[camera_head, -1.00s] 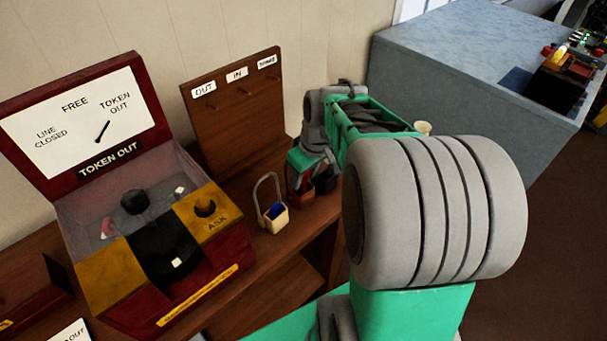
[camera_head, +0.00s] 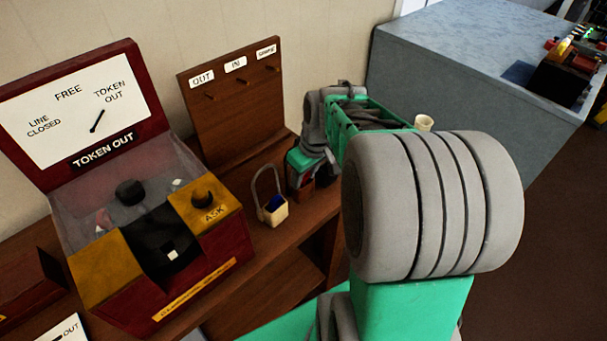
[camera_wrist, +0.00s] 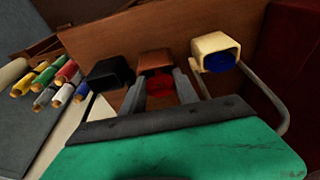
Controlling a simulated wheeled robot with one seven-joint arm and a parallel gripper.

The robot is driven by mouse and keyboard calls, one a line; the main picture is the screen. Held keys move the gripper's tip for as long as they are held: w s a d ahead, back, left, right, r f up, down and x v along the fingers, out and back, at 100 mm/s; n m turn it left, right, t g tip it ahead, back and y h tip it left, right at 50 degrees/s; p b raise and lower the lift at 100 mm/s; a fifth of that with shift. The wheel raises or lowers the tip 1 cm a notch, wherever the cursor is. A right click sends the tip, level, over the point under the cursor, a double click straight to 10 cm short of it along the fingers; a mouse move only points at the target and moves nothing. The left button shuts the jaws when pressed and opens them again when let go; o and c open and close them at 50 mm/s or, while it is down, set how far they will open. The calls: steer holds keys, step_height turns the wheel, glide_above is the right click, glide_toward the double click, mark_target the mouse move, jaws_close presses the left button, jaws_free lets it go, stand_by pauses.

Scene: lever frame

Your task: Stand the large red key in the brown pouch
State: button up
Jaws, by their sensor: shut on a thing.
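The large red key (camera_wrist: 159,90) is between the fingertips of my gripper (camera_wrist: 160,84) in the wrist view. My gripper is shut on it. The brown pouch (camera_wrist: 155,62) is directly beyond the key, its open mouth facing my gripper. The key's end overlaps the mouth in the picture; I cannot tell how deep it reaches.
A black pouch (camera_wrist: 108,72) stands left of the brown one, and a cream pouch (camera_wrist: 211,45) with a blue thing inside and a wire loop stands right. Several coloured rolls (camera_wrist: 45,78) lie at left. The red token box (camera_head: 205,262) and pegboard (camera_head: 238,110) are nearby.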

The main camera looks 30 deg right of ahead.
steer(key=shift+f, duration=0.2)
steer(key=o, duration=1.3)
steer(key=shift+o, duration=0.2)
steer(key=p+v, duration=0.5)
steer(key=v, duration=0.2)
steer(key=shift+r, duration=0.1)
steer(key=v, duration=0.7)
steer(key=shift+r+b, duration=0.35)
steer(key=shift+b, duration=0.1)
